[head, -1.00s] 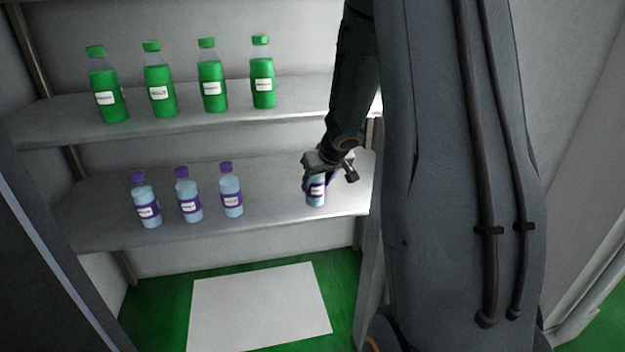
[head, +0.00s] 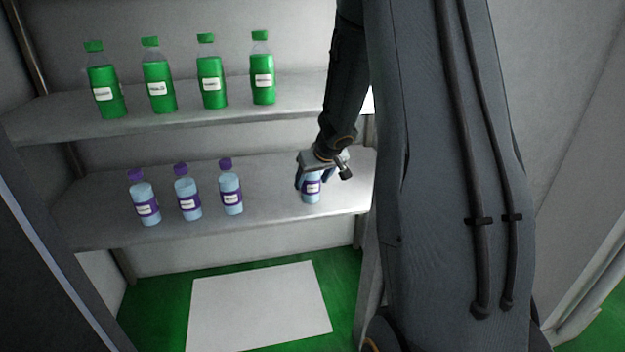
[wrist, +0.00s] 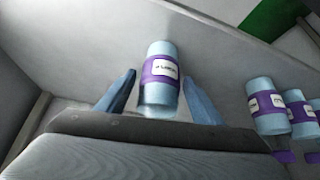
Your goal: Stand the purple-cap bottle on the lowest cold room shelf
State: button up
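The purple-cap bottle (head: 311,188) is light blue with a purple, white-labelled band. It stands upright on the lower shelf (head: 262,212), near its right end. My gripper (head: 313,178) reaches down around its upper part. In the wrist view the bottle (wrist: 162,72) is between my two blue fingers (wrist: 159,77), with a narrow gap on each side, so the gripper looks open around it. The bottle's cap is hidden by the gripper.
Several similar purple-cap bottles (head: 189,195) stand in a row to the left on the same shelf. Green bottles (head: 212,82) stand on the upper shelf (head: 185,116) above. Bare shelf lies between the row and my gripper. A white panel (head: 260,308) lies on the green floor.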

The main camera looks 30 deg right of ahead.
jog(key=shift+r, duration=0.1)
jog(key=shift+r, duration=0.2)
jog(key=s+r+m+h+p, duration=0.1)
jog(key=s+r+h+p, duration=0.1)
jog(key=s+r+p, duration=0.8)
jog(key=s+a+r+g+y, duration=0.1)
jog(key=s+a, duration=0.3)
jog(key=s, duration=0.4)
jog(key=s+a+r+g+b, duration=0.1)
jog(key=s+a+g, duration=0.2)
jog(key=s+a, duration=0.2)
jog(key=s+a+r+g+y, duration=0.1)
jog(key=s+a, duration=0.4)
jog(key=s, duration=0.5)
jog(key=shift+s+r+g+y+b, duration=0.2)
jog(key=shift+s+g+y+b, duration=0.15)
jog(key=shift+g, duration=0.45)
jog(key=shift+a+r, duration=0.1)
jog(key=shift+a, duration=0.05)
